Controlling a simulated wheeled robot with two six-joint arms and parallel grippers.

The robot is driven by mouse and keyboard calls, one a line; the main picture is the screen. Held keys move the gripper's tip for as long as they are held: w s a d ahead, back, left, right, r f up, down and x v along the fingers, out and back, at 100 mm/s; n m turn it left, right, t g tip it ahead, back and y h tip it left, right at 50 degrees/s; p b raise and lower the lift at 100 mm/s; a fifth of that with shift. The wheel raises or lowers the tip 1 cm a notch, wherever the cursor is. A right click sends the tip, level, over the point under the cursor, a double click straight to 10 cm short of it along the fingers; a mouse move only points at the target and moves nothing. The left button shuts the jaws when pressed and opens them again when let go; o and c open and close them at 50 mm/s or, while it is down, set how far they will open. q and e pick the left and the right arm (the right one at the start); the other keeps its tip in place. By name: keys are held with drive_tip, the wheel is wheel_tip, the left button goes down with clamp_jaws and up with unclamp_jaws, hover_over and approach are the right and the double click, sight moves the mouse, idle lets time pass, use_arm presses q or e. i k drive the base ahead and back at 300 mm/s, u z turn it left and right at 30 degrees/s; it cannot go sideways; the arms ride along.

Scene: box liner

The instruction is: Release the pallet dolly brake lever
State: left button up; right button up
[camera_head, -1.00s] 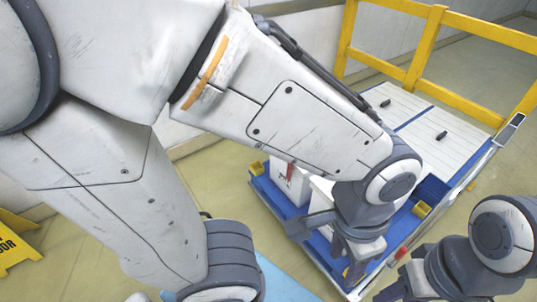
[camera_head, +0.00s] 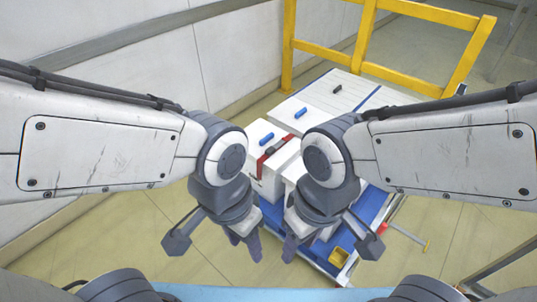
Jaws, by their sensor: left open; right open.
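The pallet dolly has a blue deck (camera_head: 377,203) and carries white boxes. My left gripper (camera_head: 244,243) is open and empty, pointing down in front of the white boxes. My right gripper (camera_head: 297,248) is open and empty, close beside it, in front of the dolly's near edge. The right gripper is left of the red bar and apart from it.
A yellow rail (camera_head: 376,20) stands at the dolly's far end. A yellow corner block (camera_head: 338,257) sits at the near corner. Walls rise on the left.

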sight(381, 229)
drive_tip(key=z, duration=1.95)
drive_tip(key=i, duration=0.4)
drive_tip(key=u, duration=1.75)
